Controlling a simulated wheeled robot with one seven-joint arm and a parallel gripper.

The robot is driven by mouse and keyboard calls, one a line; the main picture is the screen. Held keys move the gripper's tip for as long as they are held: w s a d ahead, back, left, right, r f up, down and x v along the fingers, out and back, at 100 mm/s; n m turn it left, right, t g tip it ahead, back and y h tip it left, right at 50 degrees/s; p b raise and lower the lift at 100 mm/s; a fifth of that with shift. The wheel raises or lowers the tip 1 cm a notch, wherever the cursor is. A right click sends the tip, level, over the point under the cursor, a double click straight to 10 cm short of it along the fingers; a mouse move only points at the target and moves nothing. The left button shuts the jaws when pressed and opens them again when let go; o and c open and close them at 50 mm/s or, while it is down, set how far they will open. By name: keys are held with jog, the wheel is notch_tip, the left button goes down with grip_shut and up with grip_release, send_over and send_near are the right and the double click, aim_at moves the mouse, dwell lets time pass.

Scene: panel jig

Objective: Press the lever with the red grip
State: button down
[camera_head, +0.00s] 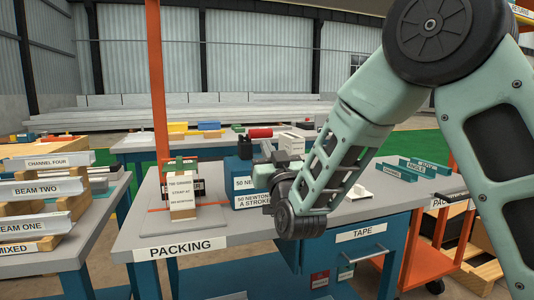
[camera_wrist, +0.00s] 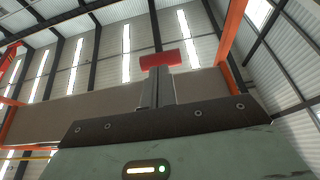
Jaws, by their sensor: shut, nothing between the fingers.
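The red grip (camera_head: 260,133) of the lever lies level above a blue box (camera_head: 243,168) lettered "50 NEWTONS A STROKE" on the packing bench. In the wrist view the red grip (camera_wrist: 160,59) shows as a short crosswise bar just beyond my fingertips. My gripper (camera_wrist: 158,73) is shut and empty, its fingers pointing toward the grip. I cannot tell whether they touch it. In the head view my wrist is beside the box on its right, and my fingers are hard to make out. The lever's arm is mostly hidden.
A card stand (camera_head: 182,194) with a wooden block is left of the box on the packing bench (camera_head: 213,240). Teal holders (camera_head: 420,168) sit at the bench's right. An orange post (camera_head: 157,90) rises behind the stand. Labelled beams (camera_head: 45,188) are stacked at far left.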

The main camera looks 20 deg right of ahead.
jog(key=f+b+v, duration=0.1)
jog(key=v, duration=0.7)
jog(key=shift+w+f, duration=0.2)
jog(key=shift+w, duration=0.1)
dwell(1.5)
jog(key=s+a+f+n+g+y, duration=0.45)
jog(key=s+a+f+g, duration=0.55)
jog(key=a+f+g, duration=0.25)
jog(key=s+d+f+n+g+h, duration=0.1)
jog(key=s+g, duration=0.4)
jog(key=s, duration=0.6)
jog(key=s+d+f+n+g+h, duration=0.2)
jog(key=s+d+g, duration=0.3)
jog(key=s, duration=0.5)
jog(key=shift+s+f+h, duration=0.35)
jog(key=shift+f+h, duration=0.05)
jog(key=shift+h, duration=0.05)
jog(key=shift+g, duration=0.25)
